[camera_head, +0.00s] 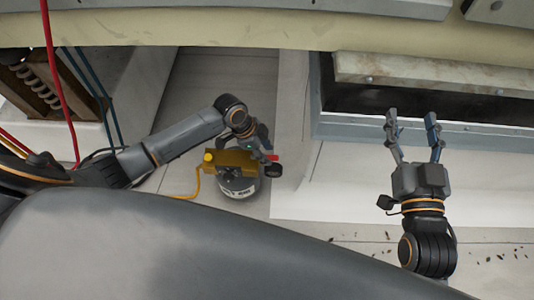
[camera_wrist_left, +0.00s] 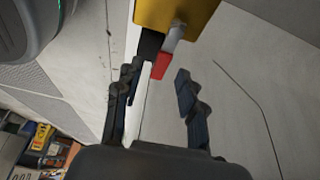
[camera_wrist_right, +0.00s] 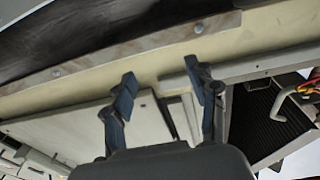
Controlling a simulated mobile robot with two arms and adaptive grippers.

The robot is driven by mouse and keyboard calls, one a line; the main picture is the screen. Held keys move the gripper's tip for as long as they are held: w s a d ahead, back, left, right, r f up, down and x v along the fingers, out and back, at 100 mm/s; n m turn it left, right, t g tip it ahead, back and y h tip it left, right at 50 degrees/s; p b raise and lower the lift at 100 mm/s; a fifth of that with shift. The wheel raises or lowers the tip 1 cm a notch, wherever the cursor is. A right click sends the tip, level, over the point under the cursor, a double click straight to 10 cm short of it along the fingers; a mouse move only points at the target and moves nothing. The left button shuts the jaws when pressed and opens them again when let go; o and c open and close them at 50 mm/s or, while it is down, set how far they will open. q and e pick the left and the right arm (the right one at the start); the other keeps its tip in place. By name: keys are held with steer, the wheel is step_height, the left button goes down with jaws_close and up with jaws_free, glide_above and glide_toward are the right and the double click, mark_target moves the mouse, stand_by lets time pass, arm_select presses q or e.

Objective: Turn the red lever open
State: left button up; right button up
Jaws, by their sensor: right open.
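The red lever (camera_head: 271,157) is a small tab on the right side of the yellow block (camera_head: 233,162), which sits on a grey round canister (camera_head: 240,187). In the left wrist view the lever (camera_wrist_left: 161,65) hangs below the yellow block (camera_wrist_left: 175,14), beside a black part. My left gripper (camera_head: 260,149) is at the lever. In its wrist view its fingers (camera_wrist_left: 157,82) are open, with the lever's tip at the gap between the fingertips; contact cannot be told. My right gripper (camera_head: 411,118) is open and empty, far right of the lever, in front of the dark opening.
A grey-framed housing with a dark opening (camera_head: 420,105) stands at the right. A red hose (camera_head: 54,90) and blue cables hang at the left, near a coil in a brown frame (camera_head: 35,90). A yellow hose (camera_head: 180,196) runs from the block.

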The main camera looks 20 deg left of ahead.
arm_select(q)
steer(key=shift+w+d+f, duration=0.1)
steer(key=shift+d+f, duration=0.1)
steer(key=shift+f, duration=0.25)
arm_select(e)
steer(key=shift+a+r+t, duration=0.1)
steer(key=shift+r+t, duration=0.5)
steer(key=shift+r, duration=0.35)
arm_select(q)
jaws_close()
arm_select(e)
steer(key=shift+s, duration=0.1)
